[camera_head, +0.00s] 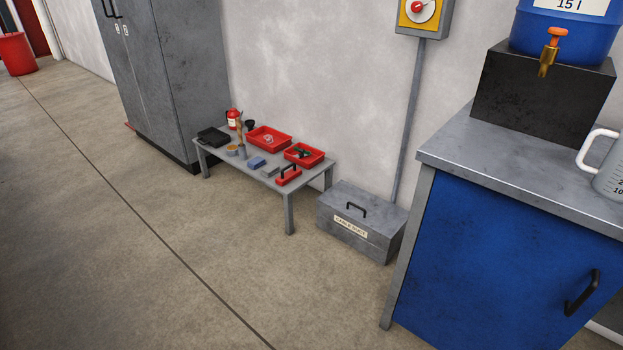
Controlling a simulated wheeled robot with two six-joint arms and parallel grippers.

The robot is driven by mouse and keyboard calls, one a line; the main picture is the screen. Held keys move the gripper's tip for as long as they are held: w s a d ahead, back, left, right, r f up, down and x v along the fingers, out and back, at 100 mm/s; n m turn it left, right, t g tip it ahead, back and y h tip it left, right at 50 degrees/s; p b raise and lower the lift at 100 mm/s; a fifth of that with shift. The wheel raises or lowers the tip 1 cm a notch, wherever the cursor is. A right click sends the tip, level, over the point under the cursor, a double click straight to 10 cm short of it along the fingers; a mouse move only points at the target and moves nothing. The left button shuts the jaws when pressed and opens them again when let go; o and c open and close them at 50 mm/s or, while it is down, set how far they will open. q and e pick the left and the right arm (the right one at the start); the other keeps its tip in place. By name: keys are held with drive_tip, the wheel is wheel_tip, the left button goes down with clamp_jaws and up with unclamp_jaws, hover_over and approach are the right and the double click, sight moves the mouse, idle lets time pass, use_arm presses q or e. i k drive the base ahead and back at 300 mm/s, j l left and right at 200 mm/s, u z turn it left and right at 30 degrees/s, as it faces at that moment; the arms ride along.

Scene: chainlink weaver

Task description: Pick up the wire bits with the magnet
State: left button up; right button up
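A low grey table (229,166) stands against the wall, some way off. On its front right corner is a small red block with a black handle (288,176), which looks like the magnet. Two red trays stand at the back of the table. The left tray (257,133) holds a small pale thing, and the right tray (317,157) holds dark and green items. I cannot make out wire bits on the table or floor at this distance. Neither of my grippers is in view.
A grey lidded box (338,214) stands on the floor right of the table. A blue cabinet (490,255) with a grey top fills the right. A tall grey locker (185,80) stands behind left. The concrete floor (110,250) in front is clear.

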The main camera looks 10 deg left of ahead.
sight(283, 180)
drive_tip(key=i+j+z, duration=0.1)
drive_tip(key=z, duration=0.25)
drive_tip(key=i+j+z, duration=0.15)
drive_tip(key=z, duration=0.15)
drive_tip(key=i+j+z, duration=0.35)
drive_tip(key=k+l, duration=0.05)
drive_tip(key=l, duration=0.05)
